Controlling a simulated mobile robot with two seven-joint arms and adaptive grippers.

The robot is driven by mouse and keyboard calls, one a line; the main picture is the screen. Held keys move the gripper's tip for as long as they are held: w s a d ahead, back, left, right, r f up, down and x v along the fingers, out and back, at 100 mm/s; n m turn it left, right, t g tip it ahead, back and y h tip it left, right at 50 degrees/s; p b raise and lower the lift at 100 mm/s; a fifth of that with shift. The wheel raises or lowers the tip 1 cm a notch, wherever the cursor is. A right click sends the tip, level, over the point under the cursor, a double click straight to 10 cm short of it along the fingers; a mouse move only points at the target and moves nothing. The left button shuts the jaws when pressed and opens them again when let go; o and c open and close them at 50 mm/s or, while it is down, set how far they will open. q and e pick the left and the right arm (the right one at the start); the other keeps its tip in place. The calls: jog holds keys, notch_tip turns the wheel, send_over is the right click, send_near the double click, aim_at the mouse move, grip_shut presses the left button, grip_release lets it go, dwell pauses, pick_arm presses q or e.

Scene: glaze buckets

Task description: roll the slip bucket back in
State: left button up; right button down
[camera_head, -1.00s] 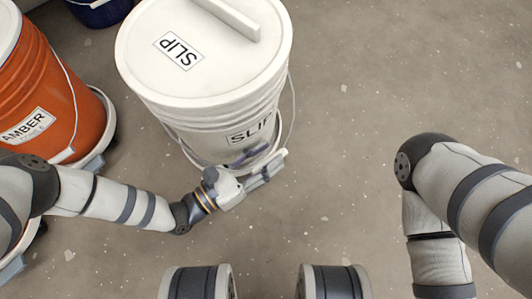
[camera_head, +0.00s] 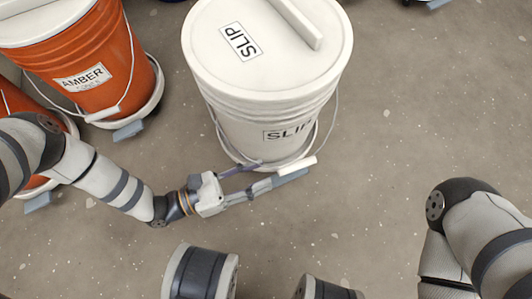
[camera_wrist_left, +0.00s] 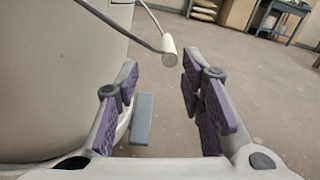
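The white slip bucket (camera_head: 255,125) stands upright in the head view, lidded and labelled SLIP on lid and side. Its wire bail hangs down the front to a white handle grip (camera_head: 300,164). My left gripper (camera_head: 275,172) is low at the bucket's front, with its fingers apart. In the left wrist view the white grip (camera_wrist_left: 169,50) appears in the gap between the open fingers (camera_wrist_left: 165,85), toward the tips; I see no finger closed on it. The bucket wall (camera_wrist_left: 55,75) fills the left side there. My right gripper is out of view; only the right arm shows.
An orange amber bucket (camera_head: 105,65) on a wheeled base stands left of the slip bucket, with another orange bucket (camera_head: 20,105) beside it. Concrete floor (camera_head: 410,120) is open to the right. A bluish block (camera_wrist_left: 142,118) shows low between the fingers in the wrist view.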

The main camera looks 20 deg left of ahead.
pick_arm(q)
jog(key=shift+v, duration=2.2)
